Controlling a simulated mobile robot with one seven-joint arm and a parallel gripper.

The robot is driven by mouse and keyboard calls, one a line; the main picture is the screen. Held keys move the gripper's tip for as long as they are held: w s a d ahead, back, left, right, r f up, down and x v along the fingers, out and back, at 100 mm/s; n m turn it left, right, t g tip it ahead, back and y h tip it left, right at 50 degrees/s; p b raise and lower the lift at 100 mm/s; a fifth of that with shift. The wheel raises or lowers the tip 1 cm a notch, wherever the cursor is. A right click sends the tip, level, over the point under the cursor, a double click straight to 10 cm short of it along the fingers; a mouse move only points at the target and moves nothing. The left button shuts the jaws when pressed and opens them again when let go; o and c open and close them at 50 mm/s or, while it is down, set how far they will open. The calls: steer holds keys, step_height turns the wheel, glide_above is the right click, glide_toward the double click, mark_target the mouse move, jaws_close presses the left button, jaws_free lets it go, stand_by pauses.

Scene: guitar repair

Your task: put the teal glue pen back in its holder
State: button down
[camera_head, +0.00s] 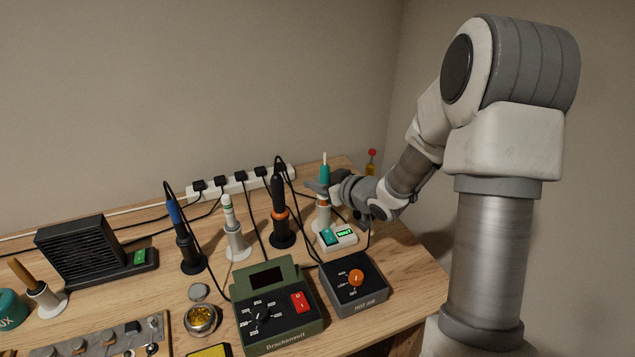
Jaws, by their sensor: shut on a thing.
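The teal glue pen (325,173) stands upright toward the right back of the bench, with its thin pale tip pointing up. My gripper (324,187) comes in from the right and is shut on the pen's body. Directly below in the picture is a white holder (323,217) with an orange band near its top. The gripper hides part of the space between pen and holder, so I cannot tell whether the pen's lower end is inside it. A white base with a teal switch and a lit green display (344,233) is at the holder's foot.
Left of the holder stand a black tool with an orange ring (279,212), a white-and-green pen (229,213) and a blue-handled iron (177,222). A green station (278,322) and a grey hot-air box (352,283) are in front. A power strip (235,184) and cables lie behind.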

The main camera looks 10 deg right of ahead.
steer(key=shift+f+b, duration=0.6)
steer(key=shift+f, duration=0.2)
steer(key=c, duration=0.6)
jaws_free()
steer(key=shift+o, duration=0.3)
steer(key=o, duration=0.5)
steer(key=shift+o, duration=0.2)
